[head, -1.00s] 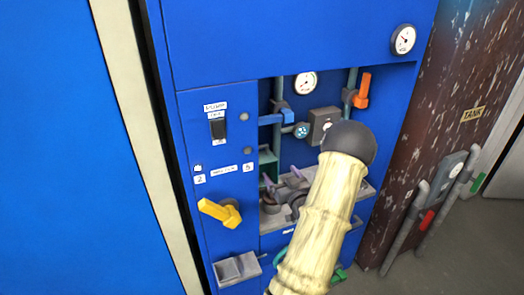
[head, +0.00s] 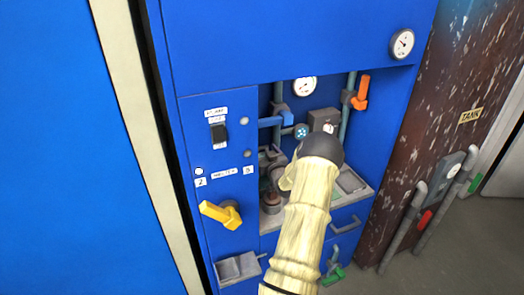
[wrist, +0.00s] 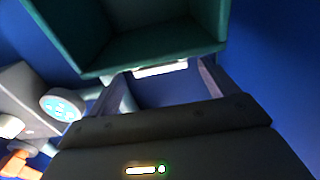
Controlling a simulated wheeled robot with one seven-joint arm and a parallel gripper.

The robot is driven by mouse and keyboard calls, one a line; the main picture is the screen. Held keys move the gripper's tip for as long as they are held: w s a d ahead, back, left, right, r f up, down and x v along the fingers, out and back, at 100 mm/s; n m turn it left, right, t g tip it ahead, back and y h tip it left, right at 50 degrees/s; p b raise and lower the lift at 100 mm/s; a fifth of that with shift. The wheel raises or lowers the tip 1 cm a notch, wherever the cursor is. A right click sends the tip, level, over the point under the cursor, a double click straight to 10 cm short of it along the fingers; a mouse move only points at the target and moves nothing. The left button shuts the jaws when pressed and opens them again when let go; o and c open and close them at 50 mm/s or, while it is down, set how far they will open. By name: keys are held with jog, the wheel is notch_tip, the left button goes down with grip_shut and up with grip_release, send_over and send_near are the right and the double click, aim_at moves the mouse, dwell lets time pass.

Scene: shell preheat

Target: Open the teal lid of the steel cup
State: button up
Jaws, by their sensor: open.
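A grey, round, cup-like thing (head: 270,207) with a dull reddish top stands at the left of the recess shelf in the head view. I cannot tell for sure that it is the steel cup, and no teal lid can be made out. My arm hides part of the shelf. In the wrist view my gripper (wrist: 160,82) is open, its two fingers spread with nothing seen between them. A teal, open-fronted box (wrist: 150,48) fills the top of that view, just beyond the fingertips. Whether they touch it cannot be told.
The blue cabinet (head: 290,45) surrounds the recess. A blue lever (head: 272,121), an orange handle (head: 362,92) and a grey box (head: 323,118) sit inside it. A yellow handle (head: 222,213) sticks out at left. A grey tray (head: 350,182) lies right of my arm.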

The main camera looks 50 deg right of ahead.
jog(key=shift+w+d, duration=0.15)
jog(key=shift+w, duration=0.25)
jog(key=shift+c, duration=0.4)
